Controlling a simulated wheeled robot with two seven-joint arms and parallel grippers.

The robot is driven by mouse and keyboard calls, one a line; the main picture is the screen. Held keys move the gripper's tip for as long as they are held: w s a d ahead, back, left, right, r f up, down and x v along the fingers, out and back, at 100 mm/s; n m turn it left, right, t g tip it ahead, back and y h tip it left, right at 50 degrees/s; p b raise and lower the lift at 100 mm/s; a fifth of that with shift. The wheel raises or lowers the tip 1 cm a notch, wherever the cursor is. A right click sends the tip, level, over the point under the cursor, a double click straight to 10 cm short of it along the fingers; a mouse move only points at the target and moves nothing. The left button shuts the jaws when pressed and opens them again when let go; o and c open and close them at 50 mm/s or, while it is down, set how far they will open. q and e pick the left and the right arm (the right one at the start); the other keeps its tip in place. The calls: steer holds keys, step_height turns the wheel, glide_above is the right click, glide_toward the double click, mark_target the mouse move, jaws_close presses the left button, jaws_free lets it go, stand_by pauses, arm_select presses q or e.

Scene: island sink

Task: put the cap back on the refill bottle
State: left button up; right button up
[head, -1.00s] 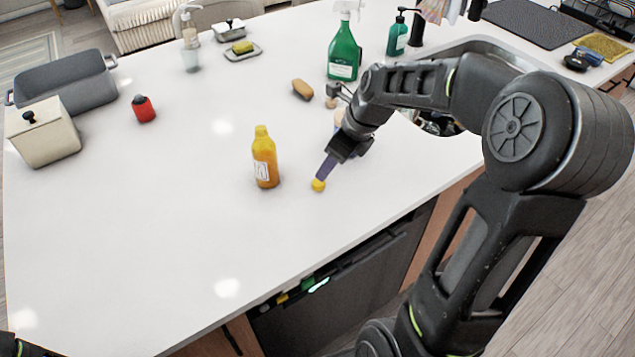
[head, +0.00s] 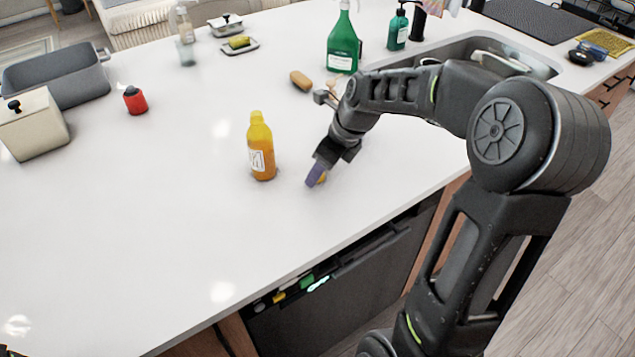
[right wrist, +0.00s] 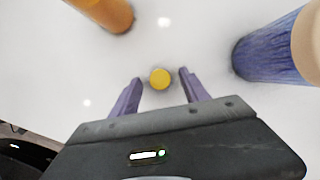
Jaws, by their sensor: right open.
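The orange refill bottle (head: 261,150) stands upright on the white counter, and part of it shows at the top of the right wrist view (right wrist: 108,12). The small yellow cap (right wrist: 160,78) lies on the counter to the right of the bottle. In the head view the cap (head: 323,180) is mostly hidden behind a finger. My right gripper (head: 316,174) is low over the counter with its purple fingers apart. In the right wrist view the cap lies between the open fingertips, with a gap on each side.
A blue-purple object with a beige end (right wrist: 275,50) stands close to the right finger. A brown oval item (head: 301,81), green spray bottle (head: 343,45) and sink (head: 515,52) lie farther back. A red item (head: 135,100) is left. The front counter is clear.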

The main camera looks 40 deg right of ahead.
steer(key=shift+f, duration=0.15)
stand_by(0.5)
jaws_close()
stand_by(0.4)
